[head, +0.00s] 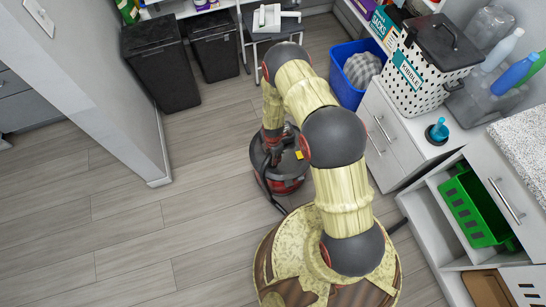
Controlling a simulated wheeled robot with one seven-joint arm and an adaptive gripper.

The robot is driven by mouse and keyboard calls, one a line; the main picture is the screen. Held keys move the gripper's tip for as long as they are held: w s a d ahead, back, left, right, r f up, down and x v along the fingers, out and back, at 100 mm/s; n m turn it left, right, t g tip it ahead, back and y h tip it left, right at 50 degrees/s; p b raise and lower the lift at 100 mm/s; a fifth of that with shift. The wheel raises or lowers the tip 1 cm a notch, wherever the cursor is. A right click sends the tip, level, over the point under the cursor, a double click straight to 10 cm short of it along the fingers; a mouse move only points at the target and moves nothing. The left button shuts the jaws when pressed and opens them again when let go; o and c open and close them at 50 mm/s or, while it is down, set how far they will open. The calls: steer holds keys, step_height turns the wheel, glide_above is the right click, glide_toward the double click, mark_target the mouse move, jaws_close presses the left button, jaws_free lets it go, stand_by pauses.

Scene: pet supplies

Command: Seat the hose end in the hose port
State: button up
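A round red and black vacuum cleaner (285,182) stands on the floor behind my arm. A small yellow part (299,155) shows on its dark top. A black hose (267,185) runs along its left side and down to the floor. My arm arches up and over, and its end points down at the vacuum's upper left. My gripper (271,157) is a small dark shape against the dark vacuum, and its fingers cannot be made out. Whether it touches or holds the hose cannot be told. The hose end and the hose port cannot be clearly picked out.
Two black bins (162,66) and a small table (270,30) stand at the back. A blue crate (347,92) stands by the white cabinets (395,130) on the right. A wall corner (150,120) juts out on the left. The wooden floor (130,230) at left is clear.

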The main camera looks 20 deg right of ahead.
steer(key=o, duration=1.1)
steer(key=shift+o, duration=0.7)
steer(key=shift+r, duration=0.1)
step_height(320, 180, up, 12)
